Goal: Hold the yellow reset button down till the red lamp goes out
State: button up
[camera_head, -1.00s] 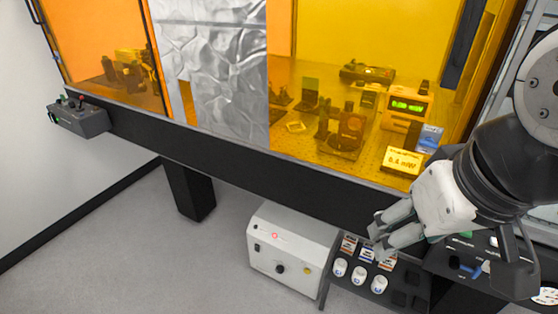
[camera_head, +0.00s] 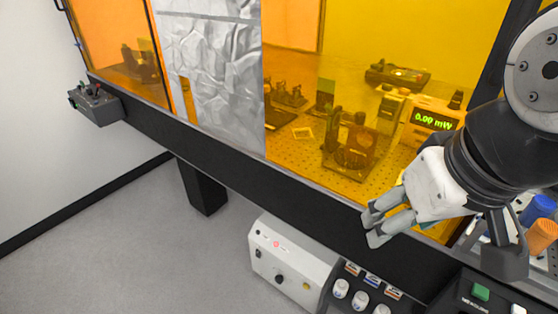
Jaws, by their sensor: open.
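The yellow reset button (camera_head: 306,286) is a small round button at the lower right of the front of a white control box (camera_head: 315,262), which stands below the bench edge. The red lamp (camera_head: 276,244) on the upper left of the same front glows red. My gripper (camera_head: 372,226) is open and empty, with its grey fingers pointing left and down. In the picture it is above and to the right of the box, in front of the bench's dark edge, apart from the button. Nothing hides the button or the lamp.
Right of the box is a dark panel with white knobs (camera_head: 341,288). The dark bench rail (camera_head: 290,185) runs above the box, below amber windows. Grey floor (camera_head: 130,245) is clear at left.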

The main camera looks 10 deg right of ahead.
grip_shut()
dwell(1.2)
